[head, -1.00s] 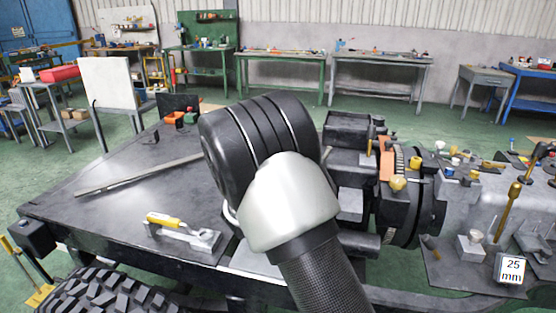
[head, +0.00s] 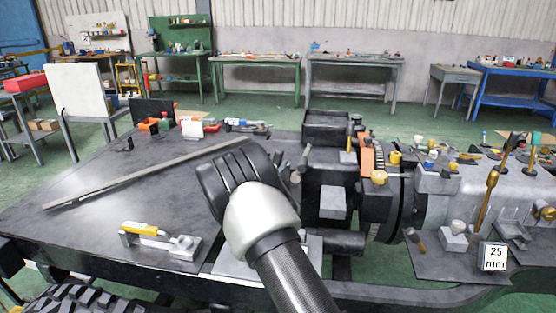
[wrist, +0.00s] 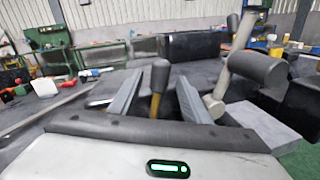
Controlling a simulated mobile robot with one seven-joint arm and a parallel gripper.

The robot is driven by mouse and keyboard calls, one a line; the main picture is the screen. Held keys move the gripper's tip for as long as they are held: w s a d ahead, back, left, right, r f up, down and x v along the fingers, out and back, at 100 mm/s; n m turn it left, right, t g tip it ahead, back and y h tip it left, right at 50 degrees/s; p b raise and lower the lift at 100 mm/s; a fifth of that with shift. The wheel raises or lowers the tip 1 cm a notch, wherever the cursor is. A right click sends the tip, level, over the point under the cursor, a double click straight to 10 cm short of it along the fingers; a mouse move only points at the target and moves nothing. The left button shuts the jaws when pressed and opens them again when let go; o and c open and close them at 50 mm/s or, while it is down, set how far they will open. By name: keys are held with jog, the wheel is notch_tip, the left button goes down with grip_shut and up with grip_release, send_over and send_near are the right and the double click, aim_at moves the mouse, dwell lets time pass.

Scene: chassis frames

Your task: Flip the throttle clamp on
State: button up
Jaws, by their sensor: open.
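No label marks the throttle clamp, so I cannot tell which fitting it is. A clamp with a yellow handle (head: 143,229) lies near the front left edge of the dark chassis deck, its handle nearly flat. A second small clamp-like fitting (head: 245,126) lies at the far edge of the deck. In the wrist view, my gripper (wrist: 158,98) is open. An upright lever with a dark top and yellowish shaft (wrist: 158,85) shows between its fingers, apparently untouched; its distance is unclear. In the head view my arm hides the gripper.
A grey lever with a thick cross-handle (wrist: 255,66) stands close to the right finger. A long metal bar (head: 140,176) lies across the deck. Machinery with an orange block (head: 366,155) and a "25 mm" block (head: 494,257) fill the right. The left deck is mostly clear.

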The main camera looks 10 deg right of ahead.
aim_at(276, 160)
jog(key=shift+x, duration=2)
grip_shut()
jog(key=shift+f+b, duration=0.1)
jog(key=shift+b, duration=0.25)
